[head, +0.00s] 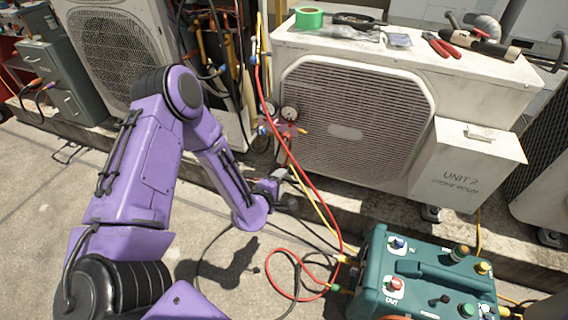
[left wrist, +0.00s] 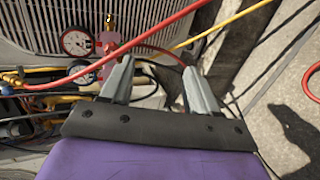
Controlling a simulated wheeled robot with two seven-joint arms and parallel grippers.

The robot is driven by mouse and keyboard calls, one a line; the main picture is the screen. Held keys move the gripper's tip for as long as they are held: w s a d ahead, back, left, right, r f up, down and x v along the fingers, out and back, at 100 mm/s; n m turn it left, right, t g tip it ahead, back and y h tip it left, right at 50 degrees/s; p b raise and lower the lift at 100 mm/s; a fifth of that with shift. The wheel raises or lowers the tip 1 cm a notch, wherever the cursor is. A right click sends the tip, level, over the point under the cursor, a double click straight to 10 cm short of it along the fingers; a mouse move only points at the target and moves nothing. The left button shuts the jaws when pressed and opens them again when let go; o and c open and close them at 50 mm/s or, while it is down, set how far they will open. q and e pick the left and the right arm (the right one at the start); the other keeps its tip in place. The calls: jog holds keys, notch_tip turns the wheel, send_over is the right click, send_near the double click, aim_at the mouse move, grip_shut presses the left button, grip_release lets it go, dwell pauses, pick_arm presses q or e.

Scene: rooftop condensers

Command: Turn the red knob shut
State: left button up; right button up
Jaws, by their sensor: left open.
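A red knob (head: 396,284) sits on top of the teal machine (head: 375,265), beside the lettering OUT. A blue knob (head: 397,243) is on the same panel farther back. A gauge manifold (head: 285,127) with two round dials and a pink-red body hangs before the middle condenser; it also shows in the left wrist view (left wrist: 108,40). My left gripper (head: 286,202) is open and empty, below the manifold and left of the teal machine. In the left wrist view its two fingers (left wrist: 158,76) stand apart. The teal machine's knob is outside that view. My right gripper is not seen.
A red hose (head: 315,190) and a yellow hose run from the manifold toward the teal machine, close to my left gripper. The UNIT 2 condenser (head: 355,115) stands behind, with tape and tools on top. Bare concrete (head: 215,265) lies in front, with looped hoses.

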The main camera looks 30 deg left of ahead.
aim_at(285, 140)
pick_arm(q)
jog(key=w+a+n+t+b, duration=0.1)
jog(key=w+a+n+b, duration=0.1)
jog(key=w, duration=0.3)
jog(key=w+a+r+n+t+y+b, duration=0.1)
jog(key=w+a+n+t+b, duration=0.1)
jog(key=w+a+b, duration=0.2)
jog(key=w+a+n+t+b, duration=0.1)
jog(key=w+a+n+b, duration=0.1)
jog(key=w, duration=0.5)
jog(key=shift+a+r+n+y+b, duration=0.3)
jog(key=shift+a+b, duration=0.1)
jog(key=shift+a, duration=0.05)
jog(key=shift+w+a+r, duration=0.1)
jog(key=shift+w+a, duration=0.05)
jog(key=shift+w, duration=0.5)
jog(key=c, duration=1)
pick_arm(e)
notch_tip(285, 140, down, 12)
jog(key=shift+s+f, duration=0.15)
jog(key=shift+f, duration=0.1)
